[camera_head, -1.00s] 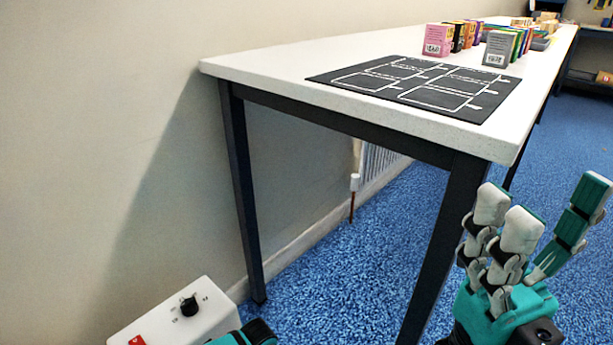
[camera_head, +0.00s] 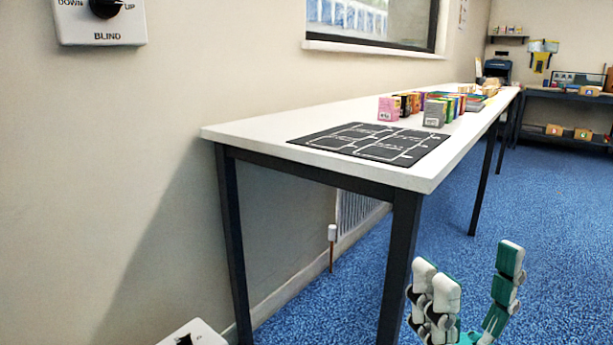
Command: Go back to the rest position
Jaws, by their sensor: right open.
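My right gripper (camera_head: 468,292) shows at the lower right, with its fingers pointing up and spread apart. It is open and empty, in front of the table's near right leg, over the blue floor. It touches nothing that I can see. My left gripper is not in view.
A long white table (camera_head: 270,130) runs away along the wall, with a black marked mat (camera_head: 372,143) on it. Pink cartons (camera_head: 388,109), grey cartons (camera_head: 434,113) and several others stand behind the mat. The blue floor (camera_head: 560,230) to the right is clear. Shelving (camera_head: 560,112) stands at the back.

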